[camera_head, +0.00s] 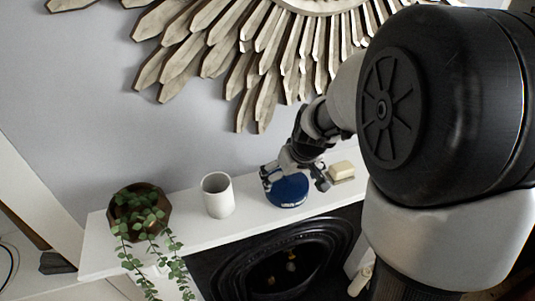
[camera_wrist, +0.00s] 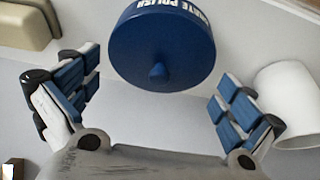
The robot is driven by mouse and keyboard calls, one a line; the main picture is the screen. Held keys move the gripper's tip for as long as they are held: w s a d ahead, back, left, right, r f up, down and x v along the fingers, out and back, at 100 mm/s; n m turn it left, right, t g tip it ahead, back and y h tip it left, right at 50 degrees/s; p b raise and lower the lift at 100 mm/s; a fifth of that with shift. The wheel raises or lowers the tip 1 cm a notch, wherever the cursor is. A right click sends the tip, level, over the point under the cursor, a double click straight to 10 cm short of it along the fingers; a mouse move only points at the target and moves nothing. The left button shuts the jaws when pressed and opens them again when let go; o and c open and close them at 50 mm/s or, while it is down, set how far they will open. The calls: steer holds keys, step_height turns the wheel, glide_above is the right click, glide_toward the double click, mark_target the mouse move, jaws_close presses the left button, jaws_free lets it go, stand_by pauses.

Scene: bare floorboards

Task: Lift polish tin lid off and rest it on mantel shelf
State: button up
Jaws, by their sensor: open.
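The blue polish tin (camera_head: 288,192) stands on the white mantel shelf (camera_head: 245,222), right of its middle in the head view. In the wrist view the tin's round blue lid (camera_wrist: 190,50) has a small knob, and white lettering shows on the tin's side. The lid appears seated on the tin. My gripper (camera_head: 295,180) is at the tin in the head view, partly covering it. In the wrist view my gripper (camera_wrist: 155,103) is open, with one blue-padded finger at each side and nothing between them. The lid lies beyond the fingertips, apart from them.
A white cup (camera_head: 217,195) stands left of the tin and close to one finger in the wrist view (camera_wrist: 290,100). A trailing plant (camera_head: 140,212) sits at the left end. Shelf between plant and cup is clear.

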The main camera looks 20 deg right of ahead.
steer(key=shift+w+f, duration=0.25)
steer(key=shift+f, duration=0.25)
steer(key=shift+s, duration=0.1)
